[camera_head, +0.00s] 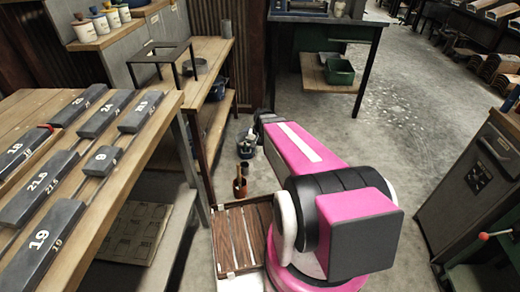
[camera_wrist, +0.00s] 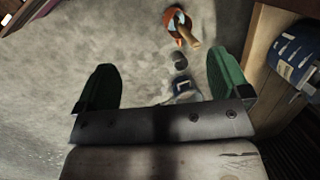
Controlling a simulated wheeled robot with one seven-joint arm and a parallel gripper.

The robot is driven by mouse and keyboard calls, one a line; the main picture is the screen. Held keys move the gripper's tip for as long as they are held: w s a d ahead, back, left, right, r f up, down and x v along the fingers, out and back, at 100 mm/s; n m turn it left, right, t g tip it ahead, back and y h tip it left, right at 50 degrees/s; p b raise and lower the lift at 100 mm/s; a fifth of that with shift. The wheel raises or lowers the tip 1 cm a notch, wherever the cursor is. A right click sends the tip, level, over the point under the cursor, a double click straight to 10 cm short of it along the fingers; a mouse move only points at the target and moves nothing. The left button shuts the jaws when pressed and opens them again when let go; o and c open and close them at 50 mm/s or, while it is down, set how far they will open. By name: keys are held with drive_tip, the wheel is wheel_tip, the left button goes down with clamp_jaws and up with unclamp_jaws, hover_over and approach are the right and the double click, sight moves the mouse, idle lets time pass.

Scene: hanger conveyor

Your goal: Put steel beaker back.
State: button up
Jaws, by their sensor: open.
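In the head view my pink arm reaches away from me over the floor, and the fingers cannot be made out. I cannot make out a vessel that is surely the steel beaker. A small dark cylinder (camera_head: 226,28) stands on the back end of the wooden bench. A small dark cup (camera_head: 245,168) stands low near the floor and also shows in the wrist view (camera_wrist: 180,62).
A wooden bench (camera_head: 208,50) holds a black frame (camera_head: 160,58) and a round dish (camera_head: 196,66). Numbered blocks (camera_head: 38,184) fill the left table. Floor is open right of my arm.

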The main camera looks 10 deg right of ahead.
drive_tip(key=s+r+n+t+h, duration=0.1)
drive_tip(key=s+r+n+h, duration=0.1)
drive_tip(key=s+r, duration=0.6)
drive_tip(key=shift+s+n+h, duration=0.25)
drive_tip(key=shift+n+h, duration=0.05)
drive_tip(key=shift+n, duration=0.5)
